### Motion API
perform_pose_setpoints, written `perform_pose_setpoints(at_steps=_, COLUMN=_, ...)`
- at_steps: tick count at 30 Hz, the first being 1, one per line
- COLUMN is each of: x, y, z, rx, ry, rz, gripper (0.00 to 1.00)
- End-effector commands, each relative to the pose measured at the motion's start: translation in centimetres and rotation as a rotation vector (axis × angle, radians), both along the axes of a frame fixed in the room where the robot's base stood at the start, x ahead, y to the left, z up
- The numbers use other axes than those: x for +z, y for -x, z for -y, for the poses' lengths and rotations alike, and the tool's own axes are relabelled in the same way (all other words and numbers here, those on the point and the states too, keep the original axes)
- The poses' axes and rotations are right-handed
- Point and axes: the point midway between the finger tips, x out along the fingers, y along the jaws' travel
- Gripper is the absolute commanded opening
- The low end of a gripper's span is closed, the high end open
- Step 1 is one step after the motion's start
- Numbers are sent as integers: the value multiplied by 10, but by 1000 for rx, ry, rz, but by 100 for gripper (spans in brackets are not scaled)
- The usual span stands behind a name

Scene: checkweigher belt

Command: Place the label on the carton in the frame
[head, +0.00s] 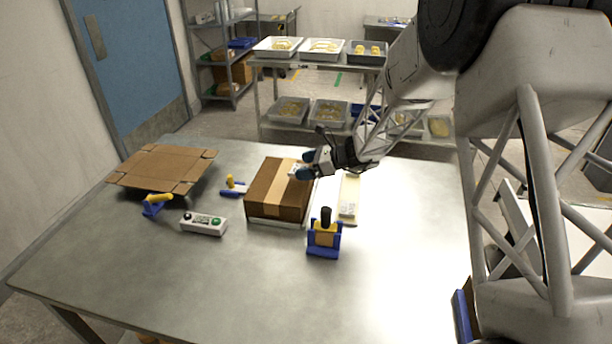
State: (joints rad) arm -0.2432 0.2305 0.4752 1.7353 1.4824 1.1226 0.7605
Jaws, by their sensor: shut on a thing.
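A closed brown carton (263,190) with a lighter tape strip along its top sits on a low pale base (276,223) near the middle of the table. My gripper (305,165), with blue fingertips, is at the carton's far right top corner. It is shut on a small white label (294,170), which is over the carton's top at that corner. I cannot tell whether the label touches the cardboard. No frame marking on the carton can be made out; the gripper and label cover that corner.
A pale strip (348,197) with print lies right of the carton. A blue and yellow holder (323,238) stands in front. A button box (203,223), a blue and yellow tool (156,203) and flat cardboard (162,167) lie left. The table's front is clear.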

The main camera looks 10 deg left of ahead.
Motion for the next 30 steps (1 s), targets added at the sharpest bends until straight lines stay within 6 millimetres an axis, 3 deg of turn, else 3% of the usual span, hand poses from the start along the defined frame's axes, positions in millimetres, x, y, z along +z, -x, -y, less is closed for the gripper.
perform_pose_setpoints(at_steps=12, x=-36, y=0, z=0, rx=1, ry=0, rz=-1, gripper=65)
perform_pose_setpoints(at_steps=29, x=-42, y=0, z=0, rx=0, ry=1, rz=-1, gripper=66)
perform_pose_setpoints(at_steps=30, x=-42, y=0, z=0, rx=0, ry=1, rz=-1, gripper=92)
